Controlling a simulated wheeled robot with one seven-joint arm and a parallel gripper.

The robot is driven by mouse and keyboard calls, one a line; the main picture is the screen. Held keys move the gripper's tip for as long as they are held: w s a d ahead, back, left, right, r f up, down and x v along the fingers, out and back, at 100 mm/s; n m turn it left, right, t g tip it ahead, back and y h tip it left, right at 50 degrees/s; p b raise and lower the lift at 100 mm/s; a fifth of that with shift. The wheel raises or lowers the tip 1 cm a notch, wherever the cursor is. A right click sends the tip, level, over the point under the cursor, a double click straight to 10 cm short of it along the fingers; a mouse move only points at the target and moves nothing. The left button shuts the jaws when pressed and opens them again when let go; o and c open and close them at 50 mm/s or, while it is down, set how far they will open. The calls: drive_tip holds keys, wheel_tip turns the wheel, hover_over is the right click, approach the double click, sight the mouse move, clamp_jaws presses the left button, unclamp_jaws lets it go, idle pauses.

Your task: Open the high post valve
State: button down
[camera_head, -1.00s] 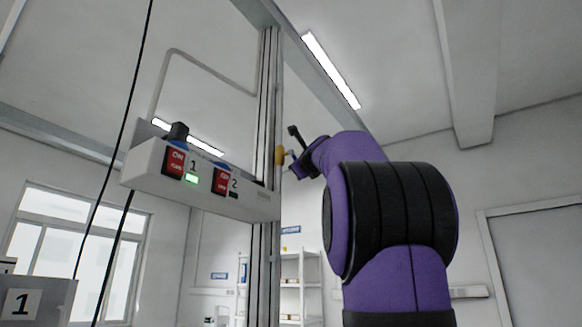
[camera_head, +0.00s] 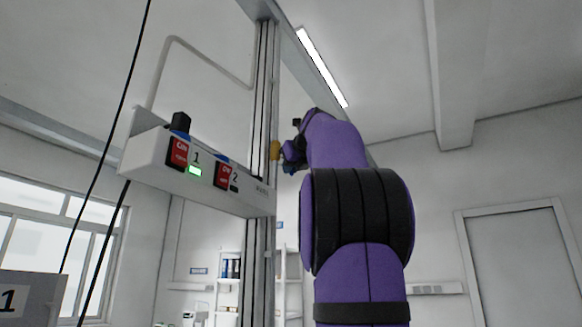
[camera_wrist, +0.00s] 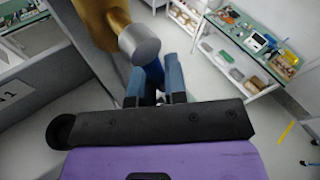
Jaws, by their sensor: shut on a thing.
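The high post valve (camera_head: 275,150) shows as a small yellow brass body on the right side of the tall metal post (camera_head: 262,100), beside the switch box. In the wrist view the brass valve body (camera_wrist: 100,22) is at the upper left, with a silver round end (camera_wrist: 140,44). A blue valve handle (camera_wrist: 154,74) runs down from it between the fingers. My gripper (camera_wrist: 155,80) is shut on this handle, one blue finger on each side. In the head view my gripper (camera_head: 291,153) is small, at the valve's right, and partly hidden by my wrist.
A white switch box (camera_head: 240,199) with two red switches and a lit green lamp is fixed to the post, close left of the valve. Black cables hang at the left. Shelves (camera_head: 229,284) stand behind. A table with items (camera_wrist: 255,50) is at upper right in the wrist view.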

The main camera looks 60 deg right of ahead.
drive_tip(key=shift+a, duration=0.1)
idle(0.3)
drive_tip(key=c, duration=1.2)
unclamp_jaws()
drive_tip(key=shift+o, duration=0.2)
